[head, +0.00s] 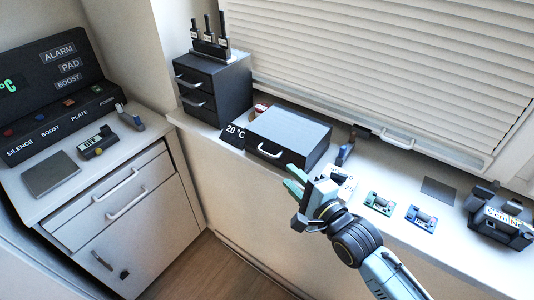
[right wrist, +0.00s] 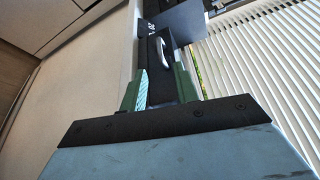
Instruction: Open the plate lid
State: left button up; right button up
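A dark box with a flat lid (head: 290,132) stands on the window ledge. A white bar handle (head: 270,152) is on its front face. My right gripper (head: 293,179) is in front of the ledge, a little below and right of that handle, and apart from it. In the right wrist view my gripper (right wrist: 160,70) has its two fingers spread, with nothing held between them. A pale handle (right wrist: 161,50) on a dark front shows just beyond the fingertips. My left gripper is not in view.
A small "20 °C" display (head: 234,134) stands left of the box. A dark drawer unit (head: 215,88) is further left. Small green (head: 379,203) and blue (head: 421,217) modules lie on the ledge at right. Blinds (head: 390,60) hang behind. A control console (head: 60,105) sits on the left cabinet.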

aim_at(267, 154)
jog(key=x, duration=1.1)
jog(key=shift+w+a+b, duration=0.2)
jog(key=shift+w+b, duration=0.1)
jog(key=shift+b, duration=0.05)
jog(key=shift+c, duration=0.4)
jog(key=shift+f, duration=0.1)
grip_shut()
